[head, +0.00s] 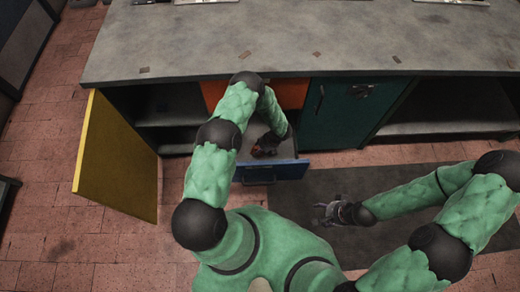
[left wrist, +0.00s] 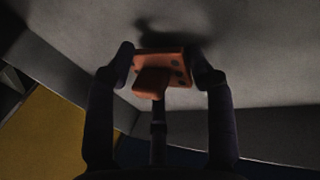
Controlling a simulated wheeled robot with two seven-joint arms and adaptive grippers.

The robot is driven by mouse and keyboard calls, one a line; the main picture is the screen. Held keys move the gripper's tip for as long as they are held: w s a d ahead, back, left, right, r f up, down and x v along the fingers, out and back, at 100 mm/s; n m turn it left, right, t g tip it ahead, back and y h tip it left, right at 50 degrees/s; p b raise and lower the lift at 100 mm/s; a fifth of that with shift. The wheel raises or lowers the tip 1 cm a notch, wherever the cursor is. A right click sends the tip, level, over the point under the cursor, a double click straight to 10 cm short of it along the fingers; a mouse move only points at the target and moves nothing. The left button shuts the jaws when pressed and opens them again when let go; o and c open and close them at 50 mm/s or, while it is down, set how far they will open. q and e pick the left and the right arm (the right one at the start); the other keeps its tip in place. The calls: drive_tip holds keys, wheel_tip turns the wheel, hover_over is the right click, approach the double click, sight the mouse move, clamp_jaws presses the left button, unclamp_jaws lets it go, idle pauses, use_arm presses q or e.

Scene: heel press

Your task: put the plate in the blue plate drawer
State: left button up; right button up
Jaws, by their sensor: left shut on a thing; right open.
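The blue plate drawer (head: 290,171) is pulled out from under the counter, with a grey inside. Its grey inner wall and floor fill much of the left wrist view (left wrist: 265,65). My left gripper (head: 264,147) reaches down into the drawer. In the left wrist view it is shut on a small orange plate (left wrist: 174,65) with dark holes and a block on it. A shadow lies close beyond the plate; I cannot tell if the plate touches the drawer floor. In the head view the plate is mostly hidden by the gripper. My right gripper (head: 333,213) is open and empty above the dark mat.
A yellow door (head: 115,155) stands open at the left, beside an open shelf. An orange front (head: 290,93) is above the drawer and a teal cabinet door (head: 345,115) is right of it. The grey counter (head: 290,40) runs behind. A dark mat (head: 400,180) lies on the brick floor.

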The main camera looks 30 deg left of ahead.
use_arm(q)
drive_tip(key=shift+f, duration=0.3)
drive_tip(key=shift+s+d+f, duration=0.1)
drive_tip(key=shift+s+f, duration=0.1)
clamp_jaws()
drive_tip(key=o, duration=1.3)
unclamp_jaws()
drive_tip(key=shift+s+f, duration=0.15)
drive_tip(key=shift+o, duration=0.2)
drive_tip(key=shift+w, duration=0.25)
drive_tip(key=shift+r, duration=0.65)
drive_tip(key=p+v, duration=0.5)
drive_tip(key=v, duration=0.7)
drive_tip(key=shift+r, duration=0.25)
drive_tip(key=shift+w, duration=0.1)
